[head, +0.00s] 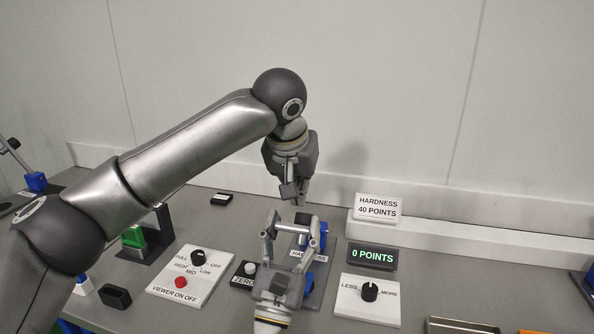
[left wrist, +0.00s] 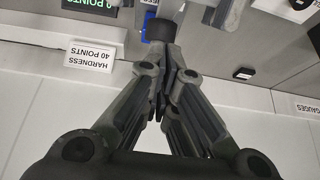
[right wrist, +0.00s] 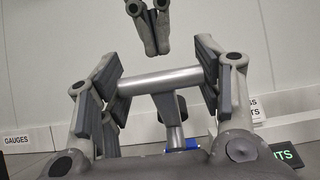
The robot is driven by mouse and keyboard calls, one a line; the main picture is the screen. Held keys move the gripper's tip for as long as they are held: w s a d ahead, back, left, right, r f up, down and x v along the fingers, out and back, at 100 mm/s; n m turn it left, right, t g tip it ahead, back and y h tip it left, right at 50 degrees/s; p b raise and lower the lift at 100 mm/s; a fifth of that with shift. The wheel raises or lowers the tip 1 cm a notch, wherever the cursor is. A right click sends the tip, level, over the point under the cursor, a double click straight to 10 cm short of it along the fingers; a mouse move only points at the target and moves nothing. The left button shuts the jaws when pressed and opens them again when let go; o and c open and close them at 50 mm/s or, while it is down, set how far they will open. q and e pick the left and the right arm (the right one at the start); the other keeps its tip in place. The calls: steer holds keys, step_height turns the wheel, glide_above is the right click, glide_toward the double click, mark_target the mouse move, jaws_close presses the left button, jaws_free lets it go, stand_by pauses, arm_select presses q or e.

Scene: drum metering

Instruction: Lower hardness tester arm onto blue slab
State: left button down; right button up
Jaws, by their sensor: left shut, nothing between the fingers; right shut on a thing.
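The hardness tester's silver crossbar handle (right wrist: 160,78) lies across the right wrist view. My right gripper (right wrist: 160,80) is shut on it, with finger pads at both ends of the bar. In the head view my right gripper (head: 292,232) covers much of the tester, and its label (head: 308,256) is partly hidden. Blue parts show beside the gripper (head: 322,236) and lower down (head: 308,284); I cannot tell for sure which is the slab, or whether the arm touches it. My left gripper (head: 292,192) is shut and empty above and behind the handle. Its closed fingers show in the left wrist view (left wrist: 160,55).
A display (head: 372,256) reads 0 POINTS; a card (head: 377,207) reads HARDNESS 40 POINTS. A LESS/MORE dial panel (head: 368,300) stands right, a viewer panel (head: 193,275) left, and a small white-button box (head: 245,273) close by the right gripper. Bare table (head: 455,275) lies at right.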

mark_target(294, 226)
arm_select(q)
steer(key=shift+s+a+f, duration=0.25)
steer(key=shift+s+f, duration=0.25)
steer(key=shift+s, duration=0.1)
steer(key=shift+s+a+f, duration=0.2)
steer(key=shift+s+f, duration=0.3)
steer(key=shift+s, duration=0.1)
steer(key=shift+s+a+f, duration=0.1)
steer(key=shift+s+f, duration=0.4)
steer(key=shift+f, duration=0.05)
steer(key=shift+s+f, duration=0.15)
steer(key=shift+f, duration=0.05)
arm_select(e)
steer(key=shift+d, duration=0.1)
steer(key=shift+r, duration=0.1)
steer(key=o, duration=1.5)
steer(key=shift+c, duration=0.2)
arm_select(q)
steer(key=shift+r, duration=0.15)
